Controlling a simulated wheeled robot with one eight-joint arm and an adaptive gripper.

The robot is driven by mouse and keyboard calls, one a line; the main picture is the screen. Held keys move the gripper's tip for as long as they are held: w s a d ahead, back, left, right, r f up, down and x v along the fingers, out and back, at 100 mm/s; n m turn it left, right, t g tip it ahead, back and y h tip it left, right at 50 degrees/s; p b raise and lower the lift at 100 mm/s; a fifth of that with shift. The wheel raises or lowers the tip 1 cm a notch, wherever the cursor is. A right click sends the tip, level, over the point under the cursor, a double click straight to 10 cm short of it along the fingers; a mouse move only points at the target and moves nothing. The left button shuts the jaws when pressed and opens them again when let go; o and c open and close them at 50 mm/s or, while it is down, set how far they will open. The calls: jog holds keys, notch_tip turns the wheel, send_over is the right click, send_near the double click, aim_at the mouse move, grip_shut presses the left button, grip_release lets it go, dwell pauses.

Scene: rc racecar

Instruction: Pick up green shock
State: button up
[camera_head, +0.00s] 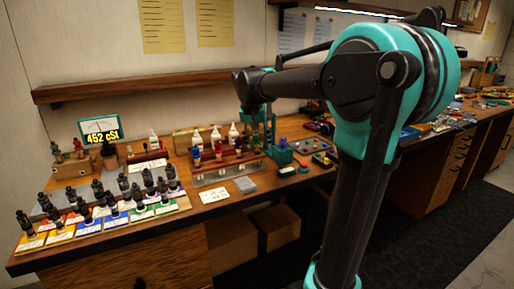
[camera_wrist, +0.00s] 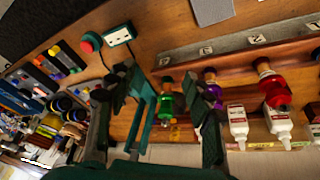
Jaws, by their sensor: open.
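In the wrist view a green shock (camera_wrist: 167,105) stands in a wooden rack (camera_wrist: 188,72), between my two fingers and apart from both as far as I can see. My gripper (camera_wrist: 163,84) is open around it, with one dark finger on each side. A purple shock (camera_wrist: 211,98) is partly hidden behind the right finger. A red shock (camera_wrist: 272,88) stands farther right in the same rack. In the head view my gripper (camera_head: 258,135) is lowered at the right end of the rack (camera_head: 220,163); the green shock is hard to make out there.
White bottles (camera_wrist: 279,125) stand behind the rack. A red button (camera_wrist: 91,42) and a teal box (camera_wrist: 119,36) lie near the left finger. A wall shelf (camera_head: 180,83) runs above the bench.

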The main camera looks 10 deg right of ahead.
jog(key=m+h, duration=0.1)
jog(key=m, duration=0.1)
send_near(255, 137)
jog(key=x, duration=0.7)
jog(key=shift+w+f, duration=0.2)
jog(key=shift+w, duration=0.25)
jog(key=shift+s+x, duration=0.1)
jog(key=shift+x, duration=1.2)
jog(key=shift+s+x, duration=0.15)
jog(key=shift+x, duration=1.2)
jog(key=shift+d, duration=0.1)
grip_shut()
